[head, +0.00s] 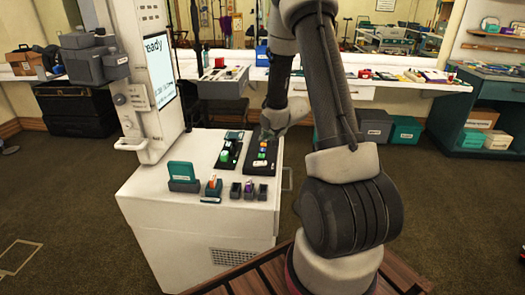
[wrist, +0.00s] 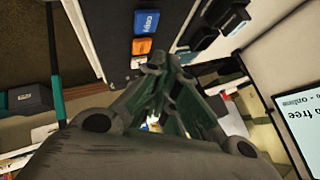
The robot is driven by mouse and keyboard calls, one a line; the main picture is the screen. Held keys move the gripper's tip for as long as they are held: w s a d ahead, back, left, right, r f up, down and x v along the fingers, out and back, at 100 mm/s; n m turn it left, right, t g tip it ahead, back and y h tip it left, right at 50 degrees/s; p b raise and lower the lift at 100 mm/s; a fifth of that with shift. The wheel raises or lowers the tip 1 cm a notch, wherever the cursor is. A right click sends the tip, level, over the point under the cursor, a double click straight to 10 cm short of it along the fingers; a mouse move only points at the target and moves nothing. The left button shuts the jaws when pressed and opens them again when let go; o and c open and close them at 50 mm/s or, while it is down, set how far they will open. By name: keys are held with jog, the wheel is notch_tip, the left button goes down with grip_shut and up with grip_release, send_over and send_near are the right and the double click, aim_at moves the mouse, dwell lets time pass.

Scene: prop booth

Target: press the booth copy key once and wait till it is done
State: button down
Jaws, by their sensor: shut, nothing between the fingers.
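The white booth machine (head: 220,185) carries a dark key panel (head: 262,169) with a column of small coloured keys. In the wrist view a blue key (wrist: 147,22) has an upside-down label that seems to read "copy". An orange key (wrist: 141,46) sits beside it, closer to my fingertips. My gripper (wrist: 165,65) is shut and empty, its fingertips near the orange key. In the head view my gripper (head: 268,130) is over the panel's far end. I cannot tell whether it touches anything. The booth screen (head: 158,68) shows "ready" in large letters.
A second dark panel with a green button (head: 224,155) lies left of the key panel. A teal box (head: 183,172) and small holders stand along the machine's near edge. The white screen column (head: 140,90) rises at the left. A long counter runs behind.

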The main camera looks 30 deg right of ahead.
jog(key=shift+f, duration=1.1)
dwell(0.6)
jog(key=shift+f, duration=0.4)
jog(key=shift+f, duration=0.35)
dwell(0.5)
jog(key=shift+r, duration=0.15)
dwell(0.3)
jog(key=shift+r, duration=0.65)
jog(key=shift+r, duration=2.5)
